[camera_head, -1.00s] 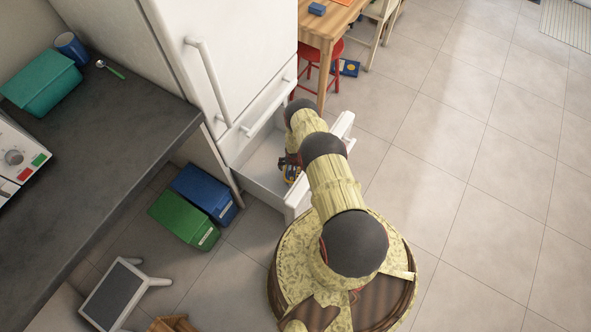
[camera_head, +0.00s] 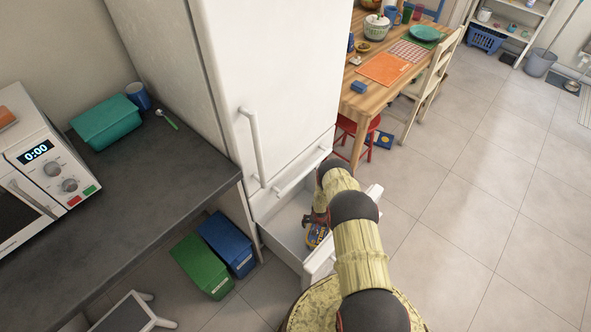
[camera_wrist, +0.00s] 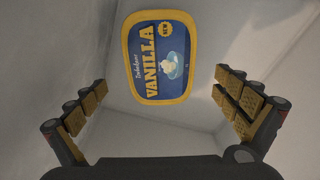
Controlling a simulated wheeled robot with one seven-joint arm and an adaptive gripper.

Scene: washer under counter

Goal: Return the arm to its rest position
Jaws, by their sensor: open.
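My gripper (camera_wrist: 160,112) is open, with its two padded fingers wide apart in the wrist view. A yellow-rimmed blue tub labelled vanilla (camera_wrist: 160,57) lies beyond the fingertips, apart from them, inside a white drawer. In the head view my arm reaches down to the fridge's pulled-out bottom drawer (camera_head: 287,225), and my gripper (camera_head: 308,221) is at the drawer, partly hidden by my arm. The tub (camera_head: 317,236) shows in the drawer beside it.
The white fridge (camera_head: 270,90) stands behind the drawer. A dark counter (camera_head: 150,190) is at left, with green (camera_head: 200,267) and blue (camera_head: 228,243) bins below. A red stool (camera_head: 350,133) and wooden table (camera_head: 375,103) are behind. Floor at right is clear.

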